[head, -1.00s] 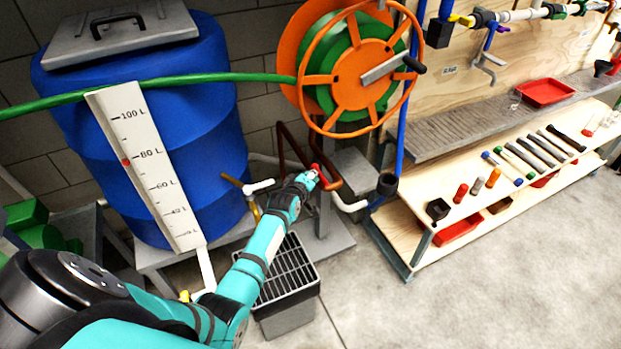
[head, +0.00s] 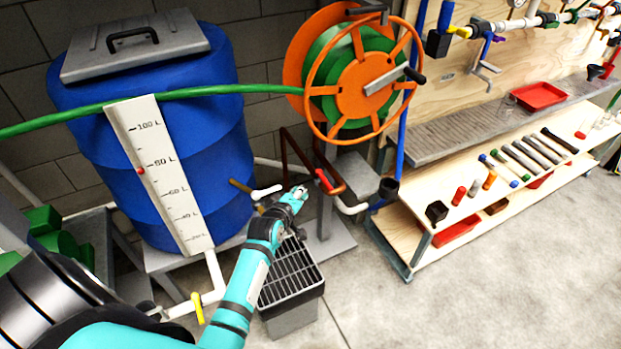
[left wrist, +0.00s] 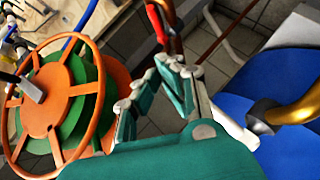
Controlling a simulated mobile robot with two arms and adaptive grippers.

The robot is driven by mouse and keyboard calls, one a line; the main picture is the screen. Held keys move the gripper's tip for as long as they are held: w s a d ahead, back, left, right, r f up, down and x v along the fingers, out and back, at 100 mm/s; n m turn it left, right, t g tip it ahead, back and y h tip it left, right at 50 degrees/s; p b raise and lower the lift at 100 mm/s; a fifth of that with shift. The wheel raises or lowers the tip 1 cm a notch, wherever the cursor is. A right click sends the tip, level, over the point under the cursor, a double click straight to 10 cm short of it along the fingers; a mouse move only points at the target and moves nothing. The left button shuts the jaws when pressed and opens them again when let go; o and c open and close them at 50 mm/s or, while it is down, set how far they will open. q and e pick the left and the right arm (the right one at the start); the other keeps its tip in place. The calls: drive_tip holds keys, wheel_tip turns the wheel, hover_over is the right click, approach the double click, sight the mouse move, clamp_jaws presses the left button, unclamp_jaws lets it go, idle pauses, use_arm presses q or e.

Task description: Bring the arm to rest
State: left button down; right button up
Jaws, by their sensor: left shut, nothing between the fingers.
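My left arm reaches from the bottom left, over the drain crate, in the head view. Its teal gripper (head: 299,192) is shut and empty. The red valve handle (head: 324,180) on the copper pipe is just right of the fingertips, with a small gap. In the left wrist view the gripper fingers (left wrist: 153,88) point toward the pipes, and the red handle (left wrist: 155,22) is beyond them. My right gripper is not in view.
A blue barrel (head: 190,130) with a level gauge stands left of my arm. The orange hose reel (head: 362,75) is behind and above the gripper. The grey drain crate (head: 290,318) is under the forearm. A workbench (head: 400,235) stands right; the floor in front is clear.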

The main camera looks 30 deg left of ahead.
use_arm(q)
drive_tip(key=s+d+f+m+g+h, duration=0.1)
drive_tip(key=s+d+f+m+g, duration=0.15)
drive_tip(key=s+f, duration=0.5)
drive_tip(key=s+d+f+m+g, duration=0.2)
drive_tip(key=s+d+f+m, duration=0.15)
drive_tip(key=f, duration=0.75)
drive_tip(key=s+d+f+m+g+h, duration=0.1)
drive_tip(key=s+d+f+m+g, duration=0.15)
drive_tip(key=s+f, duration=0.5)
drive_tip(key=s+f+m+g, duration=0.1)
drive_tip(key=s+f+m, duration=0.2)
drive_tip(key=s, duration=0.7)
drive_tip(key=s+d+f+m+g, duration=0.1)
drive_tip(key=s+f+m+g, duration=0.1)
drive_tip(key=s+f, duration=0.5)
drive_tip(key=s+d+f+m+g, duration=0.1)
drive_tip(key=s+f+m, duration=0.3)
drive_tip(key=s, duration=1)
drive_tip(key=shift+s+f+g, duration=0.3)
drive_tip(key=shift+f+g, duration=0.3)
